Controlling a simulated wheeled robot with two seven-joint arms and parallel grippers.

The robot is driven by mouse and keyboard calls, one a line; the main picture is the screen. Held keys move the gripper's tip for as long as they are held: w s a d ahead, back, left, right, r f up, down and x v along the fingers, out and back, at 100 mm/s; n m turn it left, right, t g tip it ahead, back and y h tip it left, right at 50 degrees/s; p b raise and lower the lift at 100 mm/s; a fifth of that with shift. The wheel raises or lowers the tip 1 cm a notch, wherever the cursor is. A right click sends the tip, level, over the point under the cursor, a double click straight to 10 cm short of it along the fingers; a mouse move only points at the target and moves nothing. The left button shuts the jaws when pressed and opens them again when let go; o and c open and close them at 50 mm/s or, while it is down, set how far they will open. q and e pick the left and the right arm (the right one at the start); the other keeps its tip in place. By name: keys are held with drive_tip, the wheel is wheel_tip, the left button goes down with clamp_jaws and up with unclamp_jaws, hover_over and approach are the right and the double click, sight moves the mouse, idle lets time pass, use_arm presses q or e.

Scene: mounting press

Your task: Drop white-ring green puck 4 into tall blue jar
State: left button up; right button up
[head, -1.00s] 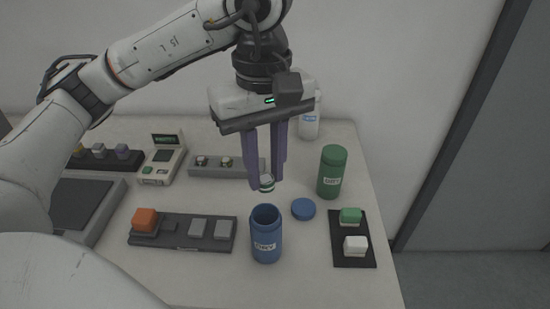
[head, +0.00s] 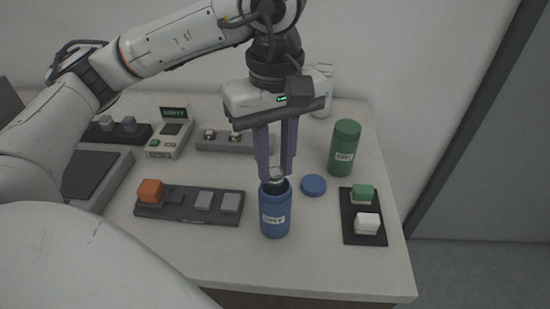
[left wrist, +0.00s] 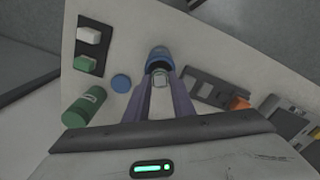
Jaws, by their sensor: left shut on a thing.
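My left gripper (head: 276,178) points down and is shut on the green puck with a white ring (head: 276,175). It holds the puck at the mouth of the tall blue jar (head: 275,217), which stands upright and open on the table. In the left wrist view the puck (left wrist: 159,79) sits between the fingertips, in front of the jar's opening (left wrist: 160,54). I cannot tell how far the puck is inside the rim. My right gripper is not in view.
A blue lid (head: 313,185) lies right of the jar. A green jar (head: 344,148) stands behind it. A dark mat (head: 362,238) with a green and a white block is at the right. A dark tray (head: 188,204) with an orange block is left. A grey rack (head: 240,141) holds more pucks.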

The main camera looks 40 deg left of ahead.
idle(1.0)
use_arm(q)
drive_tip(key=o, duration=0.9)
drive_tip(key=shift+r+p, duration=1.7)
drive_tip(key=shift+r, duration=1.35)
